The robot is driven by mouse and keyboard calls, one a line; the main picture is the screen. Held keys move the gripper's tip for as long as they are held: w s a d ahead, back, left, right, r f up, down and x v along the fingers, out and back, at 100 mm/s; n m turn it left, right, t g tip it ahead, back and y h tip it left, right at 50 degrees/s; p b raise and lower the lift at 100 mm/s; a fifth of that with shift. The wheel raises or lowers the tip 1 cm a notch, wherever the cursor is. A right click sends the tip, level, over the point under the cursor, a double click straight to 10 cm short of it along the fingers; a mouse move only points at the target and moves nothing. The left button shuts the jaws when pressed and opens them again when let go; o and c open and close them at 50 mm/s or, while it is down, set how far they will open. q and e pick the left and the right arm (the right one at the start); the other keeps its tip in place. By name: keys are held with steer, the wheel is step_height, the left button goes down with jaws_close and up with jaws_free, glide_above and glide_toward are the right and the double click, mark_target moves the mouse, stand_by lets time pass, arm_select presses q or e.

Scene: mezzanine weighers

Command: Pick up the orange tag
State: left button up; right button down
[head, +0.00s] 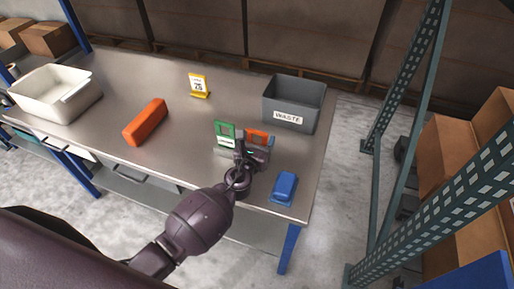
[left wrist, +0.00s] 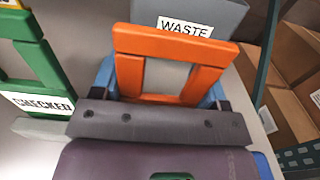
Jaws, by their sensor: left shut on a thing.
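The orange tag (head: 258,136) is a flat frame with an open window, near the front right of the steel table. In the left wrist view the orange tag (left wrist: 172,45) stands up just beyond my jaws. My left gripper (head: 252,153) is shut on its lower part, which the gripper hides. In the left wrist view the gripper (left wrist: 160,105) spans the tag's lower end. I cannot tell whether the tag touches the surface below. My right gripper is not in view.
A green tag (head: 225,131) marked CHECKED stands close left of my gripper. A grey WASTE bin (head: 290,116) is behind, a blue block (head: 285,187) at right. An orange block (head: 146,122), a yellow sign (head: 199,86) and a white tub (head: 40,104) are farther left. A rack post (head: 408,80) stands right.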

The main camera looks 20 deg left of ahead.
arm_select(q)
steer(key=shift+c, duration=0.4)
steer(key=shift+r+p, duration=0.3)
steer(key=shift+r, duration=0.2)
steer(key=shift+r+p, duration=4.7)
steer(key=shift+r, duration=6.1)
steer(key=s+a+f+b, duration=0.2)
steer(key=s+a, duration=0.1)
steer(key=s, duration=0.9)
steer(key=shift+s+a+y+b, duration=0.15)
steer(key=shift+a+y+b, duration=0.15)
steer(key=shift+a+b, duration=0.1)
